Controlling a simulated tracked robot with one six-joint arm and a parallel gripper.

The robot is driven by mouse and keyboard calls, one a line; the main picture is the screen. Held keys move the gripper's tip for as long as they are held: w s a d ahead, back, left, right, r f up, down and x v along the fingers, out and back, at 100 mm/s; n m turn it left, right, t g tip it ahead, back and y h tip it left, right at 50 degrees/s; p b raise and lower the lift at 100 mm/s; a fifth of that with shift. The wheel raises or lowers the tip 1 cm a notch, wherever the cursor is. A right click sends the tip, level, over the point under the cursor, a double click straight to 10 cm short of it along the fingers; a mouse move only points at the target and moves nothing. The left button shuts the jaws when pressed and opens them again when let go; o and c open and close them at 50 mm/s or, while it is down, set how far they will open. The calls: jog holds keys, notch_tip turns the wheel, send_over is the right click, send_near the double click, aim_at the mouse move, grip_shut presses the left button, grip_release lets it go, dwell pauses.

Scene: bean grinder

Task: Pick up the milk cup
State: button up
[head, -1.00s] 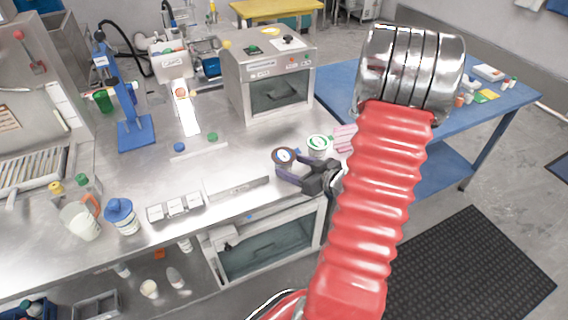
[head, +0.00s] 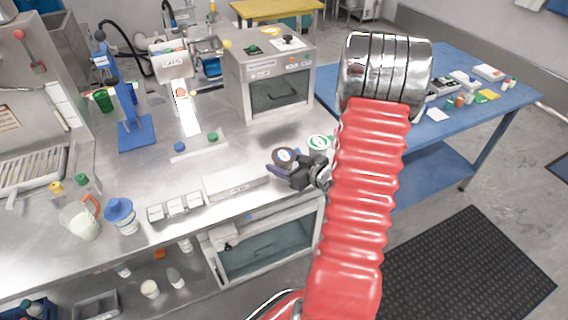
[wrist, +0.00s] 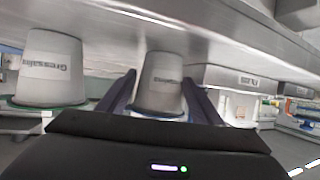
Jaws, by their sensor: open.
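In the wrist view, which looks upside down, a whitish tapered cup (wrist: 160,84) stands between the two fingers (wrist: 158,78). No firm grip shows, and I cannot tell whether a finger touches it. A second cup with a green lid (head: 319,142) stands just beside it, outside the fingers; it also shows in the wrist view (wrist: 50,70). I cannot tell which of these is the milk cup, as the lettering is unclear.
A steel oven-like box (head: 272,85) stands behind the cups. A low metal block (head: 236,182) lies to the left. The counter's front edge is close to my gripper.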

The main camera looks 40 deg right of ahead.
jog(key=shift+c, duration=0.3)
jog(key=c, duration=0.8)
jog(key=shift+r, duration=5)
